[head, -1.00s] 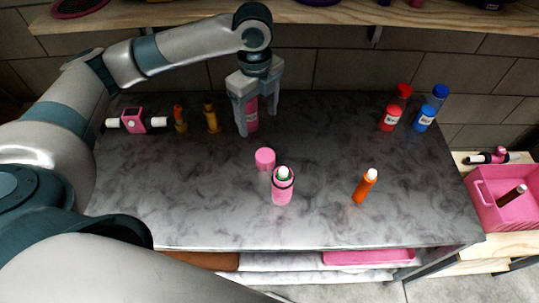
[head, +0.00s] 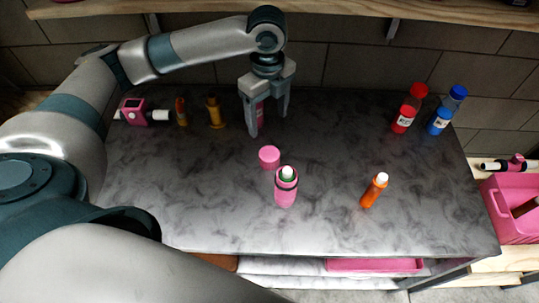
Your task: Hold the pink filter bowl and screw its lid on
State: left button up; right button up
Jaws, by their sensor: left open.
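The pink filter bowl (head: 286,191) stands upright near the middle of the dark marbled counter. A white and green insert shows in its open top. The pink lid (head: 269,156) lies on the counter just behind and left of the bowl, apart from it. My left gripper (head: 268,130) is behind the lid, pointing down with its jaws open. A pink object (head: 260,110) shows partly between or behind its fingers; I cannot tell whether they touch. My right gripper is not in view.
An orange bottle with a white cap (head: 374,191) stands right of the bowl. Red (head: 408,108) and blue (head: 446,110) bottles stand back right. A pink housing (head: 134,113) and amber bottles (head: 214,112) are back left. A pink crate (head: 515,215) is at right. The front counter is clear.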

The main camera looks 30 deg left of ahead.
pick_arm(q)
jog(key=p, duration=0.3)
send_over(269, 154)
notch_tip(269, 154, down, 10)
jog(key=shift+a+f, duration=0.15)
jog(key=shift+f, duration=0.5)
jog(key=shift+f+p, duration=0.5)
jog(key=f+p, duration=0.1)
jog(key=f, duration=0.2)
jog(key=shift+d+f, duration=0.1)
jog(key=shift+d, duration=0.1)
jog(key=shift+f, duration=0.5)
